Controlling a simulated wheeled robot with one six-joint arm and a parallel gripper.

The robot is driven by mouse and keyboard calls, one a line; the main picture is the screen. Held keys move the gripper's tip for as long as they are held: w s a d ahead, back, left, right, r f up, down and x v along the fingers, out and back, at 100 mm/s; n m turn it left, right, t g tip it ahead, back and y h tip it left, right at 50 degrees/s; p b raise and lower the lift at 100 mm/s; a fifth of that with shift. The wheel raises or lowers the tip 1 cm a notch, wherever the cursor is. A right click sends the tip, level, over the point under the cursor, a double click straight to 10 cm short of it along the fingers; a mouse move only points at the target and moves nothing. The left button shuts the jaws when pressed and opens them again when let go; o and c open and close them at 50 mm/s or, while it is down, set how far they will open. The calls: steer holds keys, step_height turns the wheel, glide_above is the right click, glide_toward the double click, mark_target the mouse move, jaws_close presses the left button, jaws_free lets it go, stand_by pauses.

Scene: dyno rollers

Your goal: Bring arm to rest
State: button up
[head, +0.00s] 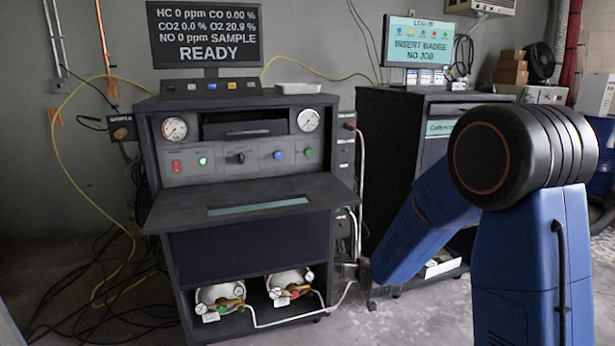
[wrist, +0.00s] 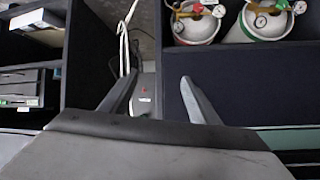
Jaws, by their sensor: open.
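My gripper (wrist: 158,76) shows in the wrist view with its two grey fingers spread apart and nothing held between them. In the head view my blue arm bends down to the left from its large black joint. My gripper (head: 366,284) is low there, beside the lower right side of the analyser cabinet (head: 250,245). It is small and dark in that view, so its exact gap to the cabinet and the white hose cannot be told.
Two gas cylinders (head: 219,297) with gauges sit in the cabinet's bottom bay. A white hose (head: 290,321) runs from them towards my gripper. A second dark cabinet (head: 388,135) with a monitor (head: 420,42) stands behind my arm. Dark cables (head: 85,300) lie on the floor at left.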

steer(key=s+d+r+g, duration=0.1)
steer(key=s+d+r, duration=0.25)
steer(key=s, duration=0.25)
steer(key=s+d+r+g+h, duration=0.1)
steer(key=s+d+r, duration=0.2)
steer(key=s+r, duration=0.3)
steer(key=s+d+r+g, duration=0.1)
steer(key=s+d+r, duration=0.25)
steer(key=s, duration=0.35)
steer(key=s+d+r+g, duration=0.1)
steer(key=s+d, duration=0.1)
steer(key=s, duration=1.1)
steer(key=s+d+r+g+h, duration=0.1)
steer(key=s+d+r+g, duration=0.1)
steer(key=s, duration=1.1)
steer(key=shift+s+d+r+g, duration=0.3)
steer(key=shift+s, duration=0.1)
steer(key=shift+c, duration=0.4)
